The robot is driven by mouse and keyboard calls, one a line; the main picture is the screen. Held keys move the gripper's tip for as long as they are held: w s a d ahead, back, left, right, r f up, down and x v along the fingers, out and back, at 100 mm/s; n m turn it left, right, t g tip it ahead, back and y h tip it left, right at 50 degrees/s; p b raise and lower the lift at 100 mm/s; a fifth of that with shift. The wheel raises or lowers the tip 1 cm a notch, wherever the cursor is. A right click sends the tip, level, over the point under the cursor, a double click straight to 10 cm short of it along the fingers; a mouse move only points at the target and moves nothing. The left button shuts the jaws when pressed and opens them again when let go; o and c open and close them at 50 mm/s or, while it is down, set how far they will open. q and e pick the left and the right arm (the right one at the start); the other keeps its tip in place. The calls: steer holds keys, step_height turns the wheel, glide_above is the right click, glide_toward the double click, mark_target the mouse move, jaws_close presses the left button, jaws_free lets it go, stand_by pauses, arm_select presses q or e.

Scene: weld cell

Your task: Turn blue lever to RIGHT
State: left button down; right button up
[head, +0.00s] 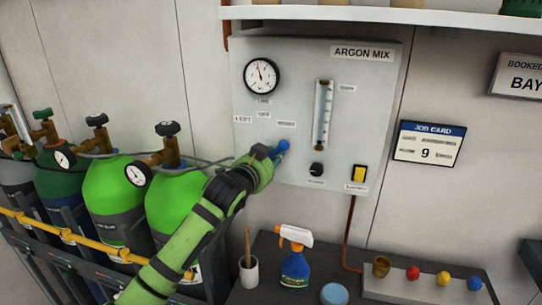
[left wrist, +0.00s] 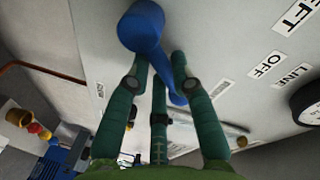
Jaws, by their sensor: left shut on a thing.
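The blue lever (head: 282,147) is on the grey ARGON MIX panel (head: 345,185), below the small labels. In the left wrist view its round blue hub (left wrist: 142,27) is at the top, and its arm runs down between my fingers. My left gripper (head: 271,153) reaches up from below and covers much of the lever in the head view. In the left wrist view its green fingers (left wrist: 160,75) are shut around the lever's arm. Labels LEFT (left wrist: 299,16) and OFF (left wrist: 267,65) lie to the right there. My right gripper is not in view.
A gauge (head: 261,75), flow tube (head: 323,115), black knob (head: 316,170) and yellow switch (head: 358,174) are on the panel. Green gas cylinders (head: 112,190) stand at left. A spray bottle (head: 295,262) and a cup (head: 248,274) stand below.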

arm_select(q)
steer(key=c, duration=1.3)
jaws_free()
steer(key=shift+s, duration=0.15)
steer(key=v, duration=1.1)
steer(key=shift+s+a+r, duration=0.1)
steer(key=shift+s+a, duration=0.1)
steer(key=shift+s, duration=0.15)
